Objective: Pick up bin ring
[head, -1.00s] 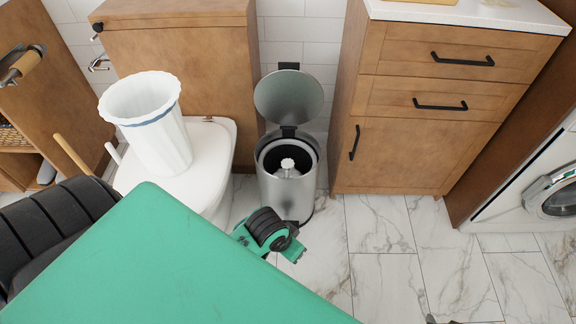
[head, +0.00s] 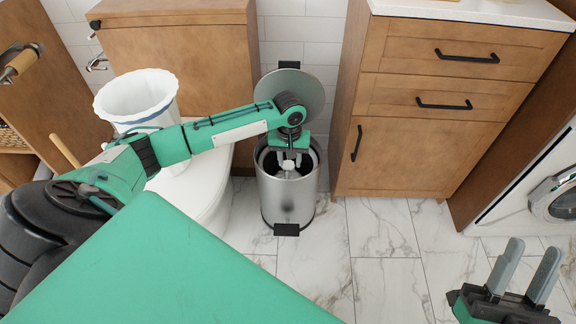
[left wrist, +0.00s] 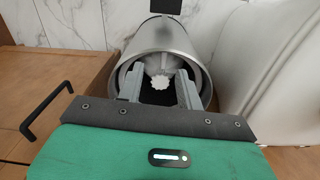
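The metal pedal bin (head: 287,205) stands on the floor with its round lid (head: 305,88) raised. A pale grey ring (left wrist: 168,52) lines its mouth in the left wrist view; I cannot tell it clearly from the bin's own rim. A small white fluted piece (left wrist: 159,83) shows inside the bin. My left gripper (head: 290,161) points down at the bin's mouth. In the left wrist view its two fingers (left wrist: 158,90) are apart, with the white piece seen between them and nothing clearly gripped. My right gripper (head: 522,268) is open and empty at the lower right.
A white fluted tub (head: 138,95) sits on the toilet (head: 205,195), left of the bin and behind my left arm. A wooden cabinet (head: 425,150) stands close on the bin's right. The marble floor (head: 385,240) in front is clear.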

